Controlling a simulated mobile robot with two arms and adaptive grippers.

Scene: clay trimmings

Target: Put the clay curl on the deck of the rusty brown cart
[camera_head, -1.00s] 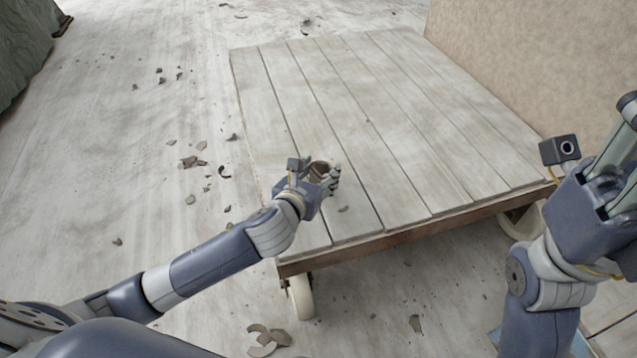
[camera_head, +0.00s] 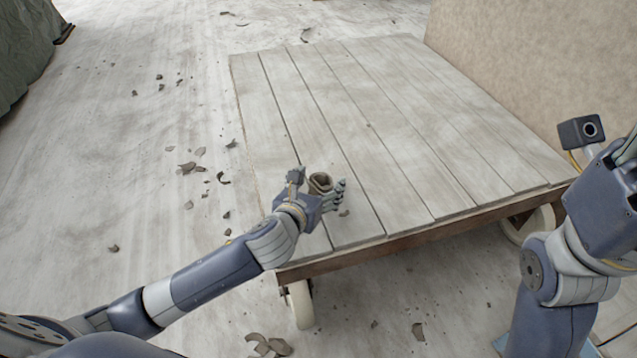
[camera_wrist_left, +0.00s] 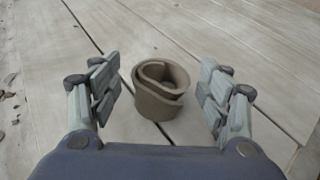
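The clay curl (camera_head: 320,183) is a small brown rolled strip. It stands upright on the pale plank deck (camera_head: 400,130) of the cart, near the deck's left front corner. The cart has a rusty brown edge (camera_head: 400,241). My left gripper (camera_head: 318,187) is open around the curl. In the left wrist view the curl (camera_wrist_left: 160,90) sits between the two spread fingers, with a gap on each side. My right gripper (camera_head: 627,150) is at the right edge, partly cut off, and its fingertips cannot be made out.
Loose clay shards (camera_head: 188,168) lie on the floor left of the cart, and more (camera_head: 268,345) lie in front of it. Cream wheels (camera_head: 301,304) carry the cart. A beige panel (camera_head: 530,70) stands behind right. Most of the deck is bare.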

